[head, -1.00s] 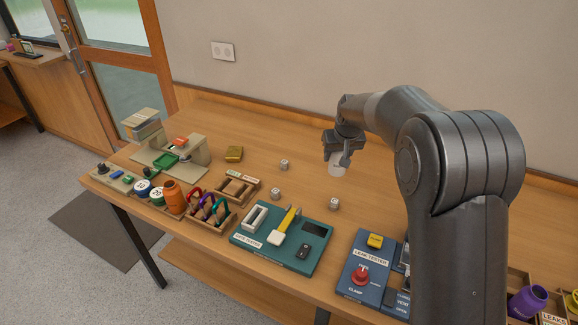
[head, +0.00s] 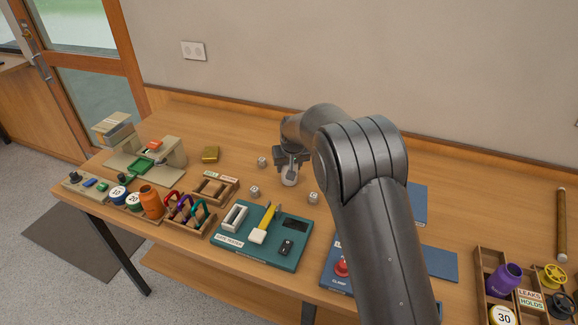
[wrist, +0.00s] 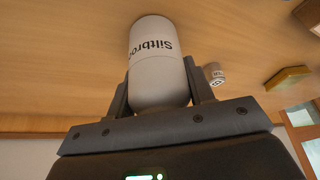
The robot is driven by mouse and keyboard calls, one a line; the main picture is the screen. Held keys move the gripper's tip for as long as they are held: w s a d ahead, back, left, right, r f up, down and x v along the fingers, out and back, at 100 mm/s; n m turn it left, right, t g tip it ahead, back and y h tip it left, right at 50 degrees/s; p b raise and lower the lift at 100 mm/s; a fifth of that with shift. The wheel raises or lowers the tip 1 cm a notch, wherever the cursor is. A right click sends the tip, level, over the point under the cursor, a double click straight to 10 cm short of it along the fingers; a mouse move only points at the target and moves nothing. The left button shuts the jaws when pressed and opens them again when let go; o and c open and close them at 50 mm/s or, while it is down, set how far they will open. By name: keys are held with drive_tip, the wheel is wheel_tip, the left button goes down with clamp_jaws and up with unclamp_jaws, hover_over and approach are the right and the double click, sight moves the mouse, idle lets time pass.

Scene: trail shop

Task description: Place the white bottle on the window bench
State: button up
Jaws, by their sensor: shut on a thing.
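My gripper (head: 290,168) is shut on the white bottle (head: 289,178), above the back middle of the wooden workbench. In the wrist view the bottle (wrist: 158,65) sits between both fingers, with dark lettering reading "Siltbro" and the rest turned out of sight. The bottle looks clear of the tabletop, but its exact height is hard to tell. A wooden bench (head: 12,66) beside the glass door at the far left edge seems to be the window bench; only a corner of it shows.
The floor (head: 60,285) at left is open.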

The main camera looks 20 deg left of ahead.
drive_tip(key=shift+f, duration=0.15)
drive_tip(key=o, duration=1.1)
drive_tip(key=v, duration=1.2)
